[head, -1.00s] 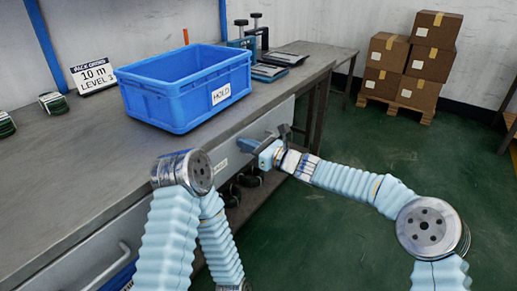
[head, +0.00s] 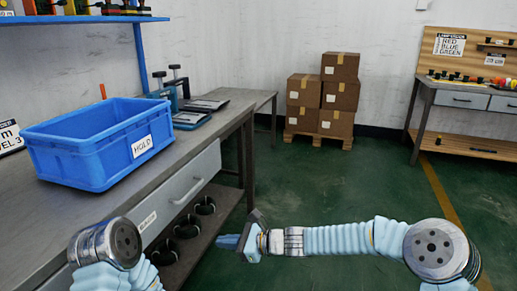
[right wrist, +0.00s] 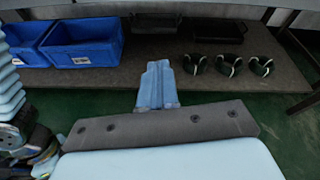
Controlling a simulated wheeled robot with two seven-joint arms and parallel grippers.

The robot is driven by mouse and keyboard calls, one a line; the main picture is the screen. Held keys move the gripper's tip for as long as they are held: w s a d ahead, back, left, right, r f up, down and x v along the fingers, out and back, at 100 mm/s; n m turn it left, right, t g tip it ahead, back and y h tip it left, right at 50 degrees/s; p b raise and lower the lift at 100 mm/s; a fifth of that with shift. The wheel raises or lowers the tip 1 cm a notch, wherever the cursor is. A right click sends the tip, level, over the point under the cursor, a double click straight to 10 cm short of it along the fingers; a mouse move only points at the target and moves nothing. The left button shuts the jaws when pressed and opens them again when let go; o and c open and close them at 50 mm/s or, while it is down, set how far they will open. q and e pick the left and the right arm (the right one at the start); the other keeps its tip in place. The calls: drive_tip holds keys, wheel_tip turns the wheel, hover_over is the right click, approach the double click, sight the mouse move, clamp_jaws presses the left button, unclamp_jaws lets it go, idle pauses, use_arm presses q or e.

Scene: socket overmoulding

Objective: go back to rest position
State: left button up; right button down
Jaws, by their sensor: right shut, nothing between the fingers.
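My right gripper (head: 232,243) reaches in from the right in the head view, over the green floor beside the bench's lower shelf. Its fingers are together and hold nothing. In the right wrist view the closed blue fingers (right wrist: 158,84) point toward the lower shelf (right wrist: 190,82). They look apart from everything on it. My left arm shows only as a joint at the lower left of the head view. The left gripper is out of view.
A drawer (head: 188,190) is below. Several dark coils (right wrist: 229,65) and blue bins (right wrist: 83,42) sit on the lower shelf. Boxes (head: 322,95) stand on a pallet. The floor (head: 330,190) in the middle is clear.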

drive_tip(key=s+d+f+n+g+h, duration=0.1)
drive_tip(key=s+d+f+n+h, duration=0.3)
drive_tip(key=f, duration=0.4)
drive_tip(key=s+d+f+n+h, duration=0.1)
drive_tip(key=s+d+f, duration=0.45)
drive_tip(key=f, duration=0.25)
drive_tip(key=s+d+f+n+g+h, duration=0.1)
drive_tip(key=s+d+f+n+h, duration=0.2)
drive_tip(key=d+f, duration=0.35)
drive_tip(key=s+d+f+n+h, duration=0.1)
drive_tip(key=s+d+f+n, duration=0.2)
drive_tip(key=s, duration=0.3)
drive_tip(key=s+d+f+n+h, duration=0.1)
drive_tip(key=s+d+f+n, duration=0.3)
drive_tip(key=s+d+n, duration=0.1)
drive_tip(key=shift+s+d+f+n, duration=0.2)
drive_tip(key=shift+s+d+n, duration=0.25)
drive_tip(key=shift+s, duration=0.8)
